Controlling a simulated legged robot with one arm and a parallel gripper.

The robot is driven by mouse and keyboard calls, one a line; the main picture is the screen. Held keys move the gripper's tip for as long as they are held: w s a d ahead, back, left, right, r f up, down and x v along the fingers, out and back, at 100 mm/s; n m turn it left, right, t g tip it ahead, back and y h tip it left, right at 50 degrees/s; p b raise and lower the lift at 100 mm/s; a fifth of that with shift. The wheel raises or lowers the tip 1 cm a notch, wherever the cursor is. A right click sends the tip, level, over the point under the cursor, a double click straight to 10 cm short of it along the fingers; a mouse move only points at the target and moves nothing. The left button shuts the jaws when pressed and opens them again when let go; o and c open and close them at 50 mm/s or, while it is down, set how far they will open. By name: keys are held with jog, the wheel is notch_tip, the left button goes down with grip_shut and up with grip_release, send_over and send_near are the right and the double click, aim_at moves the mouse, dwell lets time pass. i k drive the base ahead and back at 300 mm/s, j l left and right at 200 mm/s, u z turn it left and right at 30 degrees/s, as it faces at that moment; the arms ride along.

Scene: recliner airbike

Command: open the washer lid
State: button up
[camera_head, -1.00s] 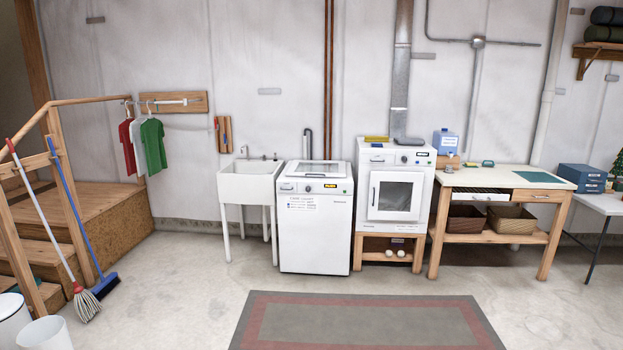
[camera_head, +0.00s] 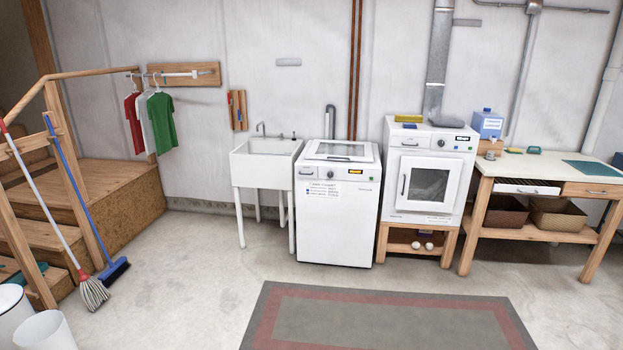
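The washer (camera_head: 337,215) is a white top-loading machine in the middle of the view, against the back wall. Its lid (camera_head: 341,150) lies flat on top and looks shut, with a greyish window panel in it. The front strip of the washer has a dark handle recess or knob and an orange-lit display (camera_head: 355,172). My gripper is not in view, so whether it is open or shut is hidden.
A white sink (camera_head: 265,165) stands left of the washer, a dryer (camera_head: 430,180) on a wooden stand to its right, then a workbench (camera_head: 540,168). A grey-red rug (camera_head: 385,320) lies in front on clear floor. Mop, broom, bins and stairs (camera_head: 100,205) are at left.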

aim_at(367, 157)
jog(key=i, duration=3.65)
jog(key=i+z, duration=0.2)
jog(key=i, duration=0.35)
jog(key=i+j+z, duration=0.15)
jog(key=i, duration=0.4)
